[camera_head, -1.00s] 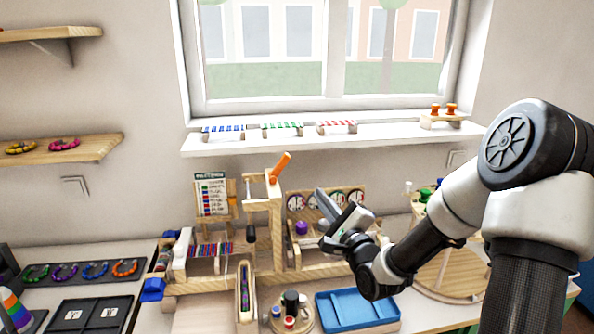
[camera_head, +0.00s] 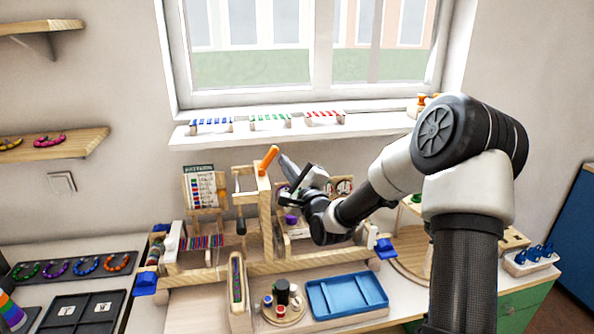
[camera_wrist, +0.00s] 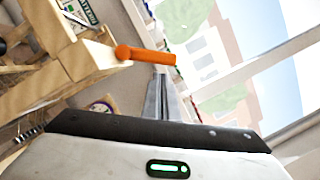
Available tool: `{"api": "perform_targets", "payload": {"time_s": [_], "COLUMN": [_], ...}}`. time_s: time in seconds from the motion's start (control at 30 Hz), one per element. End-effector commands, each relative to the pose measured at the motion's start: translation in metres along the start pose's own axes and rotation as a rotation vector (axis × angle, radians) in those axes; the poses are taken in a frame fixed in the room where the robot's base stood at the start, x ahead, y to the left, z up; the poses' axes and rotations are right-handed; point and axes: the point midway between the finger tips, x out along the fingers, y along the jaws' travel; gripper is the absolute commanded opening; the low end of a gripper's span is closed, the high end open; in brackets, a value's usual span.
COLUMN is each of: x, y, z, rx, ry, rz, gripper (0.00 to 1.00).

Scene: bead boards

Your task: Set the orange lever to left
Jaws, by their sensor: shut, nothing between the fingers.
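The orange lever (camera_head: 268,158) sits on top of a wooden post (camera_head: 265,205) in the middle of the bead bench, its free end leaning up and to the right. In the wrist view the lever (camera_wrist: 147,55) lies across the picture just past my fingertips. My gripper (camera_head: 283,158) is shut and empty, close to the right side of the lever. The shut fingers (camera_wrist: 161,78) point at the lever's free end in the wrist view. I cannot tell whether they touch it.
A card stand (camera_head: 200,187) is left of the post, and round dials (camera_head: 340,186) are partly hidden behind my arm. A blue tray (camera_head: 347,294) and a round holder (camera_head: 284,312) lie in front. The windowsill (camera_head: 300,133) with bead racks is behind.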

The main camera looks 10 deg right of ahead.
Motion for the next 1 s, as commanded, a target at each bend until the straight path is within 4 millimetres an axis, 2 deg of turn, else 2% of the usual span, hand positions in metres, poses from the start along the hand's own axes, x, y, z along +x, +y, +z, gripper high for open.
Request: {"api": "perform_targets", "payload": {"time_s": [0.17, 1.0], "x": [0.002, 0.0031], "y": [-0.0003, -0.0026], "z": [0.009, 0.0142], "rx": [-0.001, -0.077], "ry": [0.001, 0.0], "rz": [0.0, 0.018], "gripper": [0.0, 0.0]}}
